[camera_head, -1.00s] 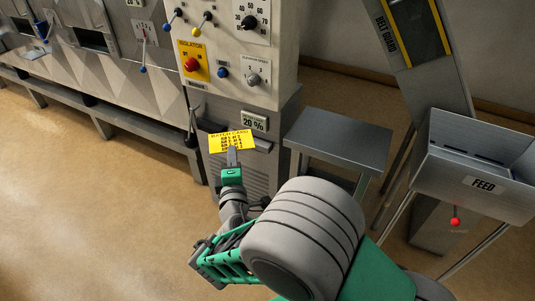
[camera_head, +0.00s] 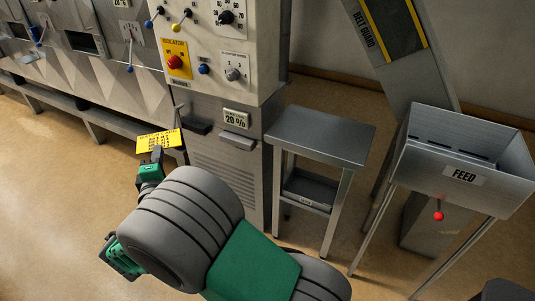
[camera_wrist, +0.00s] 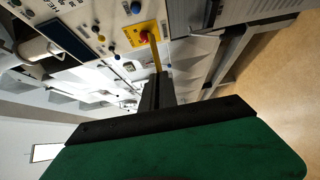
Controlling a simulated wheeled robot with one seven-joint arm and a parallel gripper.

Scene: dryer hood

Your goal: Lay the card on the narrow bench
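The yellow card (camera_head: 160,141) with black print is held up in my gripper (camera_head: 156,153) at the left of the head view. The fingers are shut on its lower edge. In the wrist view the card (camera_wrist: 156,58) shows edge-on as a thin yellow strip above the dark fingers (camera_wrist: 157,92). The narrow bench (camera_head: 322,136) is a grey metal table right of the control cabinet. Its top is bare, and a lower shelf (camera_head: 308,188) shows beneath it. My gripper is well to the left of the bench, apart from it, in front of the machine.
The control cabinet (camera_head: 218,60) with a red isolator knob (camera_head: 175,62) stands between card and bench. A feed hopper (camera_head: 463,165) on legs with a red-knobbed lever (camera_head: 438,215) stands right of the bench. The sloped belt guard (camera_head: 400,60) rises behind. Open floor lies at lower left.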

